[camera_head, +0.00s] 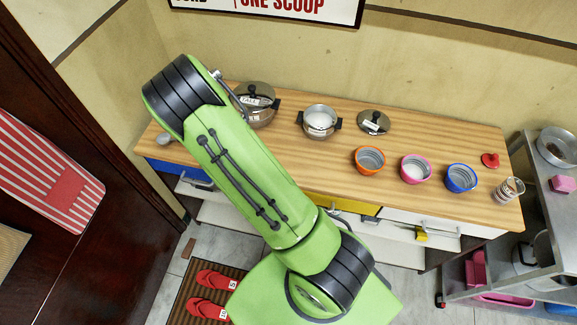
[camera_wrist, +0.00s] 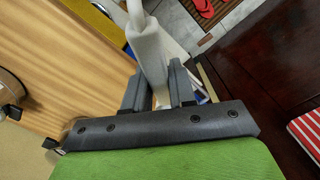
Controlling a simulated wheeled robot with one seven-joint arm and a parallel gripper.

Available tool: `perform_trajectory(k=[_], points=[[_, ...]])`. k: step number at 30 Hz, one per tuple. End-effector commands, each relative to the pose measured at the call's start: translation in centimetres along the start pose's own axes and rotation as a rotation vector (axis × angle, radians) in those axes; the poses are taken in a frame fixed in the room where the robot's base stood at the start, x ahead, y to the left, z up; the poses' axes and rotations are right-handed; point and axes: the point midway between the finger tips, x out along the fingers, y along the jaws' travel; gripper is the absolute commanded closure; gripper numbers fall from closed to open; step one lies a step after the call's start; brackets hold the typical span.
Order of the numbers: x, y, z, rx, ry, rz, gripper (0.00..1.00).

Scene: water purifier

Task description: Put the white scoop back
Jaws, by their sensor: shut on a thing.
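My gripper (camera_wrist: 157,72) is shut on a white object in the wrist view, which looks like the white scoop (camera_wrist: 150,45). Its white shaft stands up between the two dark fingers, and its far end is cut off by the top of the picture. In the head view my green arm hides the gripper and the scoop. An open steel pot (camera_head: 319,121) with white contents stands on the wooden counter (camera_head: 345,158). A labelled lid (camera_head: 374,123) lies to its right. A lidded, labelled pot (camera_head: 257,103) stands to its left.
Orange (camera_head: 369,160), pink (camera_head: 415,168) and blue (camera_head: 461,178) bowls line the counter's right half, with a glass jar (camera_head: 509,189) beyond. A small metallic item (camera_head: 165,139) lies at the left end. Red slippers (camera_head: 214,281) lie on a floor mat. A grey cart (camera_head: 541,150) stands right.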

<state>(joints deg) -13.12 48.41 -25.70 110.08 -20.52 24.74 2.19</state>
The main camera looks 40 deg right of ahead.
Motion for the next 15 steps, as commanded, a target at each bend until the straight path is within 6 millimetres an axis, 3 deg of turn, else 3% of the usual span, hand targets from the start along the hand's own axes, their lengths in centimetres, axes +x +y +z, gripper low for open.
perform_trajectory(k=[8, 15], points=[[0.7, 3.4, -0.3, -0.081, 0.073, -0.003, 1.0], [0.5, 8.8, 0.1, -0.212, 0.175, -0.012, 1.0]])
